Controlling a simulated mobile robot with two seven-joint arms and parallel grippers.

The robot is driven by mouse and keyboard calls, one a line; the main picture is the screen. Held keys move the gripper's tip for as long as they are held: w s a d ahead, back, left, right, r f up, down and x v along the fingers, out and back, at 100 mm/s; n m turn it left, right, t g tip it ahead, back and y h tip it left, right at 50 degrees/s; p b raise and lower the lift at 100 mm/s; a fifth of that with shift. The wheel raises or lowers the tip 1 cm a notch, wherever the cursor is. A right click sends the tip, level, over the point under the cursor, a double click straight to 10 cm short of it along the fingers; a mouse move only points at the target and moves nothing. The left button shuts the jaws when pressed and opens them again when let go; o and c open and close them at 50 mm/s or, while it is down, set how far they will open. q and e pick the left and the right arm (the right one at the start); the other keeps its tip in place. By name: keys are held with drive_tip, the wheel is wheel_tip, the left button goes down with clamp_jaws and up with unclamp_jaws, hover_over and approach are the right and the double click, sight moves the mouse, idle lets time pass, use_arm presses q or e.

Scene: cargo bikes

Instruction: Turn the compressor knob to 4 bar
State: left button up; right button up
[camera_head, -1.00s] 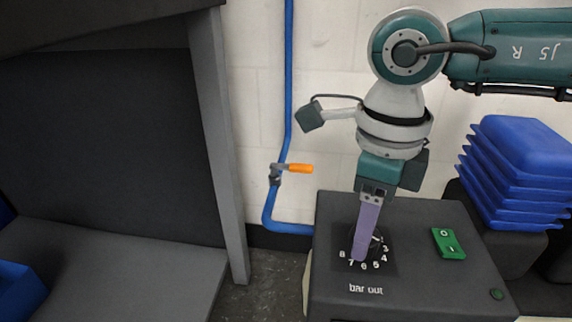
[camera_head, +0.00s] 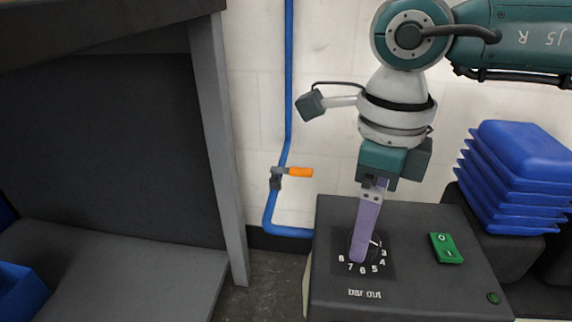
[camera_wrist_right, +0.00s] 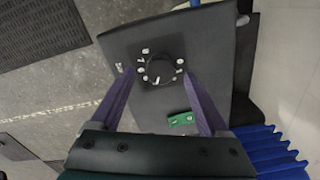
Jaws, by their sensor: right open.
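The compressor (camera_head: 440,290) is a dark box with "bar out" printed on its top. Its round black knob (camera_wrist_right: 158,70) sits inside a ring of white numbers. In the head view my right gripper (camera_head: 358,258) points down at the dial, and its purple finger hides much of the knob. A small white mark shows on the knob's right side, near the 3; its exact reading is unclear. In the right wrist view the open purple fingers are on either side of the knob, with no clear contact. My left gripper is not in view.
A green 0/1 switch (camera_head: 446,248) sits right of the dial. A stack of blue trays (camera_head: 515,180) stands at the right. A blue pipe (camera_head: 289,80) with an orange valve handle (camera_head: 300,172) runs down the wall. A grey bench frame (camera_head: 220,150) is at the left.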

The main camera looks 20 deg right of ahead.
wheel_tip(320, 180, up, 8)
drive_tip(key=p, duration=0.2)
drive_tip(key=shift+f, duration=0.1)
